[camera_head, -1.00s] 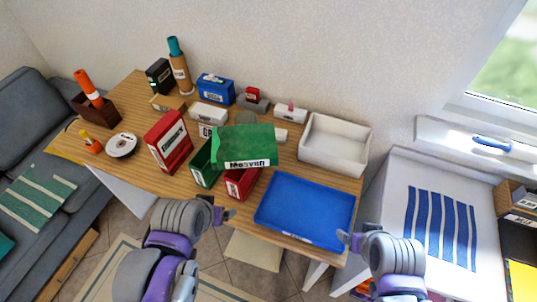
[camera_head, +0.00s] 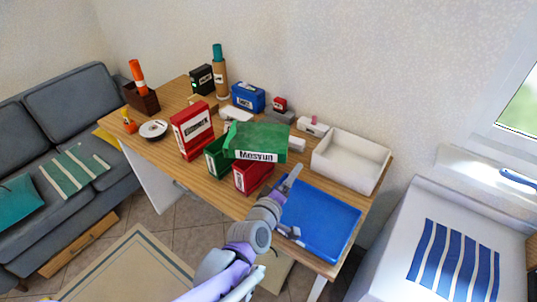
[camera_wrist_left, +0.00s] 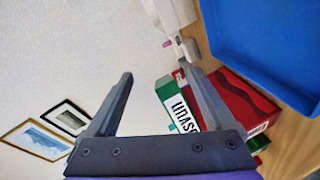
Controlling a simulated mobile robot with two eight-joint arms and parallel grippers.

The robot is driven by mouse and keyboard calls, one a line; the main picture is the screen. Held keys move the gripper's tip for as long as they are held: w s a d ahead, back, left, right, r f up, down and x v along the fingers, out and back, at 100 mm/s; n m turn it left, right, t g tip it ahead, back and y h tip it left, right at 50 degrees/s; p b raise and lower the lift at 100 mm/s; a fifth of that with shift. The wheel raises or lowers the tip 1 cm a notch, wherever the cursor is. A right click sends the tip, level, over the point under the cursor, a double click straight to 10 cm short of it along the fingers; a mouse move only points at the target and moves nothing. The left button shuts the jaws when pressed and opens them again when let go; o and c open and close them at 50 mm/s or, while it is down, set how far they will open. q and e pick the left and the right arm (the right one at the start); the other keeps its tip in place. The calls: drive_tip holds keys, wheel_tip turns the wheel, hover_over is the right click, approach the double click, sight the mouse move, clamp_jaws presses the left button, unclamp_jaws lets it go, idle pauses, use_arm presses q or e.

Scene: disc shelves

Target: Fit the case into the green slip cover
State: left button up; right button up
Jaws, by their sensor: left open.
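A green box-shaped piece with a white lettered label (camera_head: 262,136), "Mosyun" as far as I can read, lies across the tops of a darker green box (camera_head: 217,158) and a red box (camera_head: 250,178). I cannot tell for sure which is the slip cover and which the case. In the left wrist view, the green piece (camera_wrist_left: 178,106) shows its label beside a red surface (camera_wrist_left: 238,103). My left gripper (camera_head: 293,203) is open and empty, over the left edge of the blue tray and right of these boxes; its spread fingers show in the wrist view (camera_wrist_left: 160,75). My right gripper is out of view.
The blue tray (camera_head: 325,222) is empty at the right front. A white bin (camera_head: 350,160) stands behind it. A tall red box (camera_head: 192,130) stands left of the green boxes. A blue box (camera_head: 248,97) and several small items line the back.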

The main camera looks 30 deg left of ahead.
sight(278, 144)
use_arm(q)
drive_tip(key=a+n+y, duration=0.1)
drive_tip(key=a+n, duration=0.1)
drive_tip(key=w+a+f+n+t+y+b, duration=0.1)
drive_tip(key=a+n, duration=0.1)
drive_tip(key=w+a+n+y, duration=0.1)
drive_tip(key=a+n+y, duration=0.1)
drive_tip(key=shift+a+f+t, duration=0.25)
drive_tip(key=shift+a+t, duration=0.05)
drive_tip(key=shift+w+a+r+n, duration=0.1)
drive_tip(key=shift+a+n, duration=0.05)
drive_tip(key=shift+n, duration=0.25)
drive_tip(key=shift+y, duration=0.3)
drive_tip(key=x, duration=0.4)
drive_tip(key=shift+w+a, duration=0.15)
drive_tip(key=shift+w, duration=0.25)
drive_tip(key=x, duration=0.2)
drive_tip(key=r+x, duration=0.1)
drive_tip(key=x, duration=0.1)
drive_tip(key=shift+w+p, duration=0.35)
drive_tip(key=shift+w+f, duration=0.1)
drive_tip(key=shift+w, duration=0.35)
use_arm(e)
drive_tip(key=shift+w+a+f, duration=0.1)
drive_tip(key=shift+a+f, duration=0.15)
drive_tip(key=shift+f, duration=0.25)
use_arm(q)
clamp_jaws()
